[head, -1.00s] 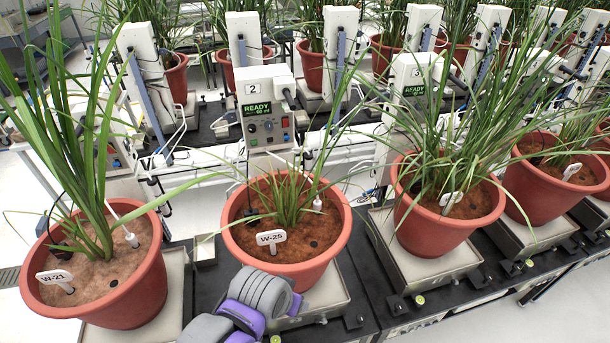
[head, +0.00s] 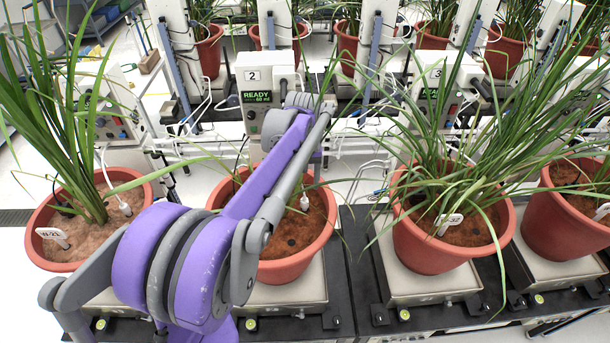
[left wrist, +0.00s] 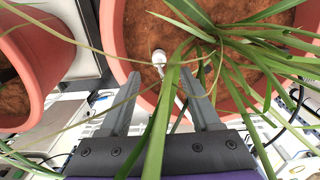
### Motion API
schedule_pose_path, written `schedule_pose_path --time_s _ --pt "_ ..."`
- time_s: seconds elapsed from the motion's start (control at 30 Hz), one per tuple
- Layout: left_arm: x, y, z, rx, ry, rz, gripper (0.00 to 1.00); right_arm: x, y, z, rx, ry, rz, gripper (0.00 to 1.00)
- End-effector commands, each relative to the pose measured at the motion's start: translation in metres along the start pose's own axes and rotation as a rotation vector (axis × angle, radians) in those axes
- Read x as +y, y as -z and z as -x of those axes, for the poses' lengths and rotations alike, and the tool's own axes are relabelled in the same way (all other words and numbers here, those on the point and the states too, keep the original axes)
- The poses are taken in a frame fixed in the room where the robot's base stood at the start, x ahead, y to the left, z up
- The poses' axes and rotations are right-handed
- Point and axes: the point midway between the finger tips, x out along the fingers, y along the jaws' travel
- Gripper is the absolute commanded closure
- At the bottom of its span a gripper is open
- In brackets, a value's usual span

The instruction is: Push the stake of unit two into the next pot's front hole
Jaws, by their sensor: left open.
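The white stake (head: 305,201) with its cable stands upright in the soil of the middle pot (head: 322,250), in front of unit two (head: 256,77). In the left wrist view the white stake (left wrist: 159,57) is between and just beyond the fingertips, near the pot rim. My left gripper (left wrist: 160,82) is open and empty around the stake's line, apart from it as far as I can tell. A dark front hole (head: 291,241) shows in the middle pot's soil. My left arm hides that pot's label and left side. The right pot (head: 424,251) has a label, partly behind leaves. My right gripper is not in view.
The left pot (head: 60,258) stands beside my arm. Unit three (head: 438,82) and loose white cables are behind the pots.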

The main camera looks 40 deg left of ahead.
Motion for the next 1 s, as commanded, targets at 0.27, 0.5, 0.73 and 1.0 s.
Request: schedule_pose_path --time_s 0.27,0.5,0.73,1.0 --pt "0.001 0.000 -0.053 0.001 0.000 -0.001 0.36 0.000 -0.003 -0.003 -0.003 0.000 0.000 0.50" --pt "0.001 0.000 -0.081 0.002 0.000 -0.002 0.36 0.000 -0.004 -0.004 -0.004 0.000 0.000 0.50" --pt "0.001 0.000 -0.086 0.002 -0.001 -0.002 0.36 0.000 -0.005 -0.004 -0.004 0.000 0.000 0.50" --pt "0.001 0.000 -0.086 0.002 -0.001 -0.002 0.56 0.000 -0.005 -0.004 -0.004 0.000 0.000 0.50"
